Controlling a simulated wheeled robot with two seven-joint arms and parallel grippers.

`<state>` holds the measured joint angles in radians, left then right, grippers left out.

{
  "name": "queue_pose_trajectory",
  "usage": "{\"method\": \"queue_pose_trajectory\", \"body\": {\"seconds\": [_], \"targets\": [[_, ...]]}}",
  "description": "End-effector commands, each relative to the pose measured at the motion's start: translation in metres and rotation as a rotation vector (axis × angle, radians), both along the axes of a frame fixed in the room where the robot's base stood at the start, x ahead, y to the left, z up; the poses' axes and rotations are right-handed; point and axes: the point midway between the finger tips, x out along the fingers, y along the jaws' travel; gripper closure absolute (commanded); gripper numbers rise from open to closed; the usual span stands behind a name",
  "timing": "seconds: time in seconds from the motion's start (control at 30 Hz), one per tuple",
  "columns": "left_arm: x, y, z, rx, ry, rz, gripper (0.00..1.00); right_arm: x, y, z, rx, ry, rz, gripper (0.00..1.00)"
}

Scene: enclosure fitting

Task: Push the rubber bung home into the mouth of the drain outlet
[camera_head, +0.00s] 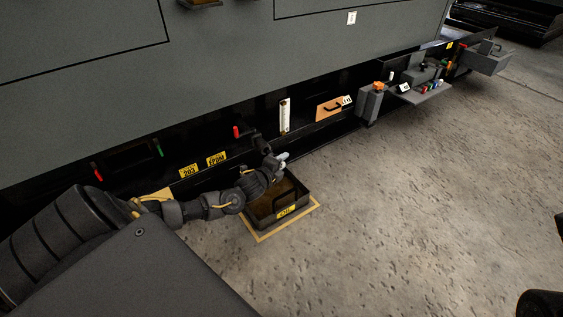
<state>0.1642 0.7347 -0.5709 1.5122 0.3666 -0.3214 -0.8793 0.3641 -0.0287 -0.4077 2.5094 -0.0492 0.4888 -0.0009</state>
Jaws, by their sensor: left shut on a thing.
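The drain outlet looks to be the short black pipe (261,143) that sticks out low on the dark panel, above a drip tray (290,213). My left gripper (280,161) is just below and beside this pipe, over the tray's back edge. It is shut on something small. A pale grey bit shows at its tip, and I cannot tell whether this is a finger or the held thing. I cannot make out the rubber bung clearly; the gripper and the small scale hide it. Whether the held thing touches the pipe's mouth cannot be told. My right gripper is not in view.
The dark tray with a yellow label stands inside a yellow floor outline (262,238). A red handle (236,131), a white gauge strip (284,115) and a tan panel with a black handle (328,108) are nearby. A grey shelf (424,94) juts out farther right. Open concrete floor lies in front.

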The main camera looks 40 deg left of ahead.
Motion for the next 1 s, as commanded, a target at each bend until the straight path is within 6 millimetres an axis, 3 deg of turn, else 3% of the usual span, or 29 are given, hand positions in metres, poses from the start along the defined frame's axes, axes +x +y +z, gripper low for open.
{"method": "queue_pose_trajectory", "body": {"seconds": [1.0], "targets": [[0.0001,-0.0003,0.0003,0.0,0.0,-0.001,0.9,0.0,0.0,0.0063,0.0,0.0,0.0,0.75]]}}
